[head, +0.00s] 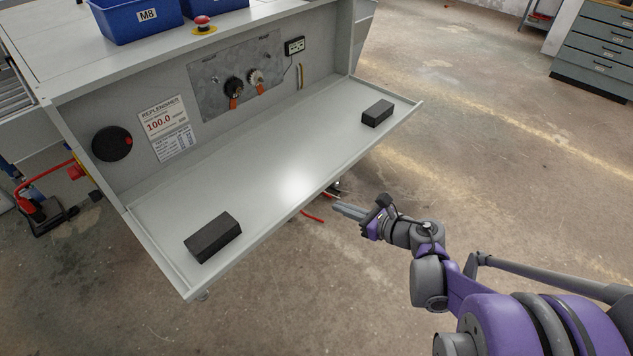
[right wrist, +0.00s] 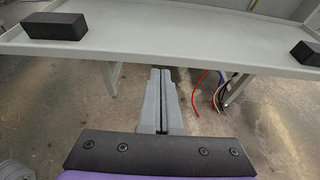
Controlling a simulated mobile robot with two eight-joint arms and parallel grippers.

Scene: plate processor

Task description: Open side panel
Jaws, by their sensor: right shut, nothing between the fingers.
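The side panel (head: 290,165) of the grey machine is folded down and lies open like a shelf, with two black blocks on its inner face. It also shows in the right wrist view (right wrist: 170,38), crossing the upper part. My right gripper (head: 338,208) is shut and empty, just outside the panel's front edge and apart from it in the head view. In the right wrist view its closed fingers (right wrist: 160,80) point toward the panel's edge and appear below it. My left gripper is not in view.
Inside the opening are a metal plate with valves (head: 238,80), a sign (head: 165,127) and a black round part (head: 112,143). Blue bins (head: 140,18) and a red button (head: 203,22) sit on top. Cables (right wrist: 218,98) hang below the panel.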

